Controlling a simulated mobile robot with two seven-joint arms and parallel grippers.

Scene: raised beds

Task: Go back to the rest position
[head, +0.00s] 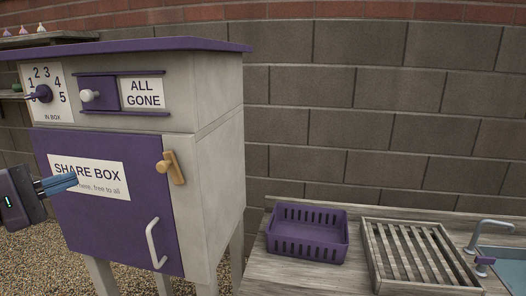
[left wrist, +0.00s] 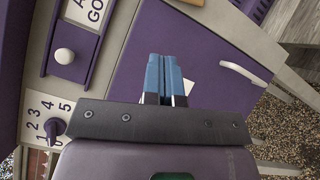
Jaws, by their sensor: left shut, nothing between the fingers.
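My left gripper (head: 58,184) is in front of the purple door (head: 110,220) of the share box, at the left of the head view. Its blue fingers are together with nothing between them. It covers part of the SHARE BOX label (head: 100,176). In the left wrist view the shut fingers (left wrist: 165,75) point at the door (left wrist: 200,45), which looks closed. I cannot tell the exact gap between fingertips and door. The wooden latch (head: 174,167) stands at the door's right edge. My right gripper is not in view.
Above the door are a numbered dial (head: 42,94) and a purple slider with a white knob (head: 88,96), with ALL GONE showing. A purple basket (head: 307,238) and a slatted wooden rack (head: 415,256) stand on the bench at right, beside a sink tap (head: 485,232). Gravel lies below.

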